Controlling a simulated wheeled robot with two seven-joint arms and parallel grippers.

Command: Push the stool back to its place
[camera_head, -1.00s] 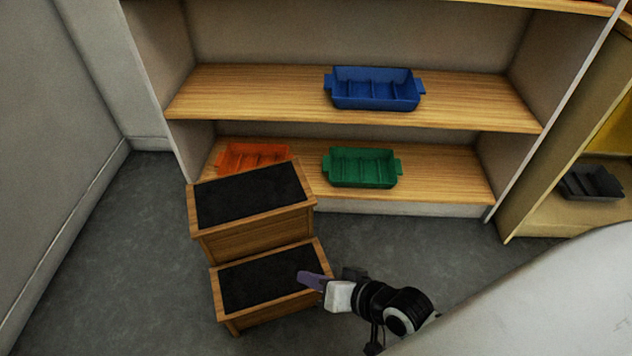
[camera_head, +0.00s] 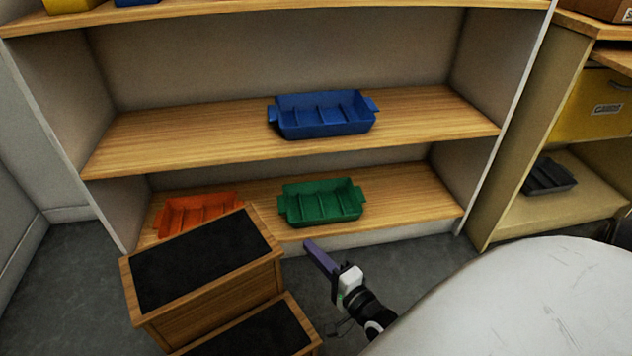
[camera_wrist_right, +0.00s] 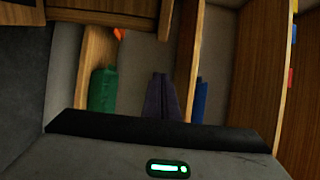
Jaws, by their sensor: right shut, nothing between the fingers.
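The stool (camera_head: 269,337) is a wooden two-step one with black treads. It stands upright on the floor in front of the left part of the shelf unit, its higher step toward the shelf. The bottom of the head view cuts off its lower step. My right gripper (camera_head: 310,246), with purple fingers, is shut and empty. It is to the right of the stool and appears apart from it, in front of the lower shelf. Its fingers (camera_wrist_right: 161,78) also show in the right wrist view, pointing toward the shelves. My left gripper is not in view.
A shelf unit (camera_head: 290,138) holds a blue tray (camera_head: 324,116), a green tray (camera_head: 322,202) and an orange tray (camera_head: 192,214), partly hidden by the stool. A yellowish cabinet (camera_head: 507,172) with a black tray (camera_head: 548,177) stands at right. Bare floor (camera_head: 400,265) shows right of the stool.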

